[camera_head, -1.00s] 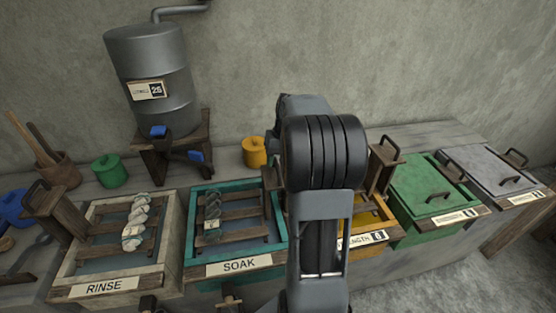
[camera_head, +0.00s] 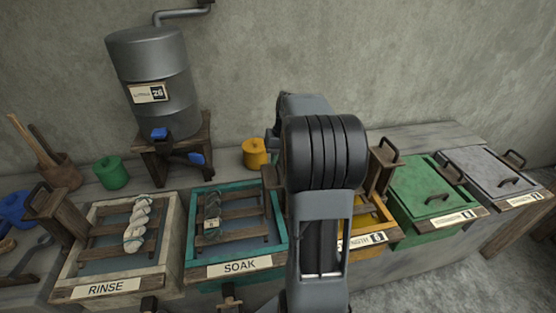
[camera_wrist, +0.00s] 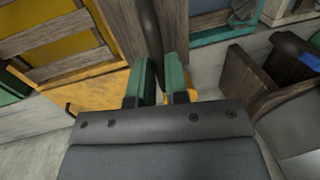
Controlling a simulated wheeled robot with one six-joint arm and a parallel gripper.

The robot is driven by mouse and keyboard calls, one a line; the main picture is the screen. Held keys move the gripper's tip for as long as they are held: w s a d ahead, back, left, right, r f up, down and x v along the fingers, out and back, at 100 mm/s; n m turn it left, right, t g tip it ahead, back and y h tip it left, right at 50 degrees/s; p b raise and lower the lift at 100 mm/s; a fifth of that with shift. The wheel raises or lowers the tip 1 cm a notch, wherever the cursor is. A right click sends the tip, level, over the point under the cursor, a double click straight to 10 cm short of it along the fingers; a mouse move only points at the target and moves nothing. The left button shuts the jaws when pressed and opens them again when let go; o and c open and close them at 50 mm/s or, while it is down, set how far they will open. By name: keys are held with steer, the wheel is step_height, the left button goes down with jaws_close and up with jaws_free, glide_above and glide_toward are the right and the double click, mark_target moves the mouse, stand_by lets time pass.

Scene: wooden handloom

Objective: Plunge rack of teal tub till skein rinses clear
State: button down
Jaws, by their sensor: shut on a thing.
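The teal tub (camera_head: 277,228) stands left of my arm in the head view, with a SOAK label on its front. Its slatted wooden rack (camera_head: 238,214) sits inside over dark liquid. A dark grey-green skein (camera_head: 212,203) with a pale tag lies on the rack's left part. In the wrist view the teal tub (camera_wrist: 213,35) is at upper right. My gripper (camera_wrist: 159,76) has green fingertips shut on a dark handle (camera_wrist: 148,30) beside wooden posts, between the yellow and teal tubs. In the head view my arm hides the gripper and this handle.
A RINSE tub (camera_head: 64,280) with a pale skein (camera_head: 138,225) stands at left. A yellow tub (camera_head: 372,222), a lidded green tub (camera_head: 420,185) and a lidded grey tub (camera_head: 487,170) stand at right. A metal tank (camera_head: 160,65) on a wooden stand is behind.

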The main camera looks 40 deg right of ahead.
step_height(320, 180, up, 2)
steer(key=shift+r+p, duration=0.2)
steer(key=shift+p, duration=0.25)
steer(key=shift+d+f, duration=0.1)
steer(key=shift+w, duration=0.1)
steer(key=c, duration=1.4)
jaws_free()
steer(key=shift+o, duration=1.4)
step_height(320, 180, up, 14)
steer(key=s+d, duration=0.1)
steer(key=d, duration=0.1)
steer(key=shift+s+d+f+p, duration=0.15)
steer(key=shift+s+f+p, duration=0.1)
steer(key=shift+p, duration=0.15)
